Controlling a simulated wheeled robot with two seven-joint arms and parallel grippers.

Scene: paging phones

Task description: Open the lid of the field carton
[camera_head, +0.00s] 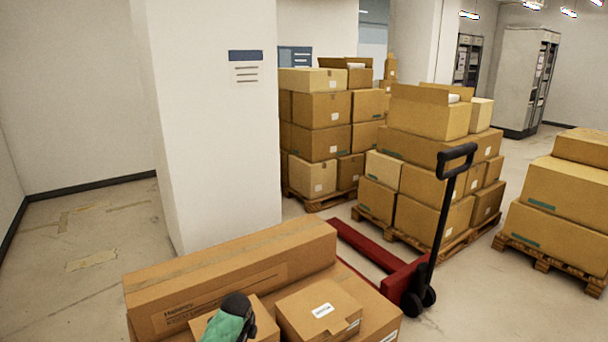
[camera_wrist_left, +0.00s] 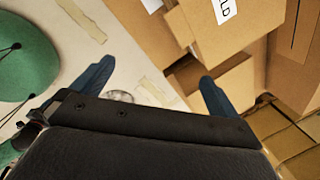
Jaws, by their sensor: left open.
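Two small brown cartons stand on a larger carton at the bottom of the head view. One (camera_head: 318,308) has a white label on its closed top. The other (camera_head: 266,322) is partly hidden behind a green and black part of mine. I cannot tell which is the field carton. In the left wrist view my left gripper (camera_wrist_left: 153,80) is open, with its blue fingers apart and nothing between them. A labelled carton (camera_wrist_left: 240,45) lies beyond the right finger, apart from it. My right gripper is not in view.
A long carton (camera_head: 230,277) lies behind the small cartons. A red pallet truck (camera_head: 375,245) with a black handle (camera_head: 440,220) stands behind them. Pallets stacked with cartons (camera_head: 435,185) fill the right.

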